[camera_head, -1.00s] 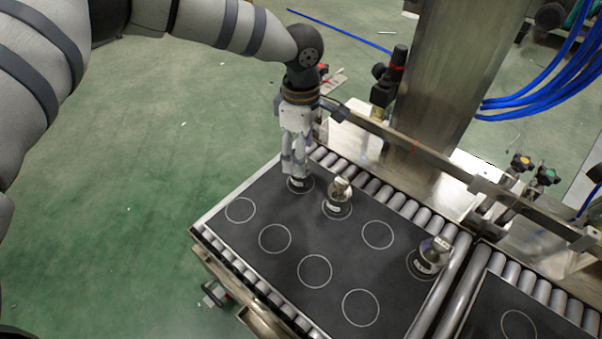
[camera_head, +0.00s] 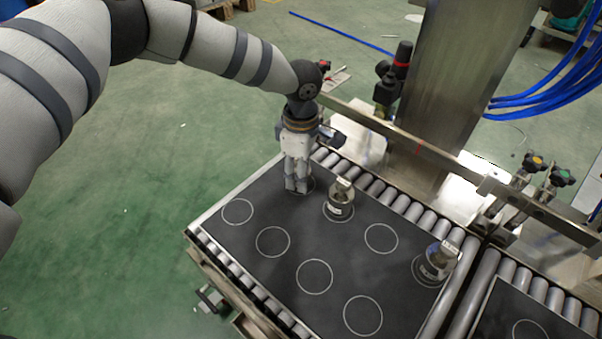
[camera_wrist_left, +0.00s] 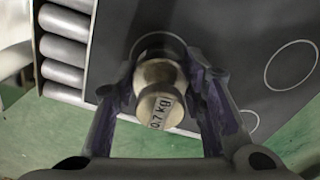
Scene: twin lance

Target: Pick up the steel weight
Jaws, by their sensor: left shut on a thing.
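My left gripper (camera_head: 297,186) points down at the far left corner of the black mat (camera_head: 335,245). In the left wrist view, its fingers are shut on a steel weight (camera_wrist_left: 160,90) with a label reading 0.7 kg. In the head view the fingers hide most of that weight. It is at a white ring on the mat; whether it touches the mat I cannot tell. A second steel weight (camera_head: 340,200) stands just right of the gripper. A third (camera_head: 436,262) stands near the mat's right edge. My right gripper is not in view.
The mat lies on a roller conveyor, with several empty white rings toward the front. A metal rail (camera_head: 420,150) and a steel column (camera_head: 450,75) stand behind it. Another black mat (camera_head: 510,320) is at the lower right. Green floor lies to the left.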

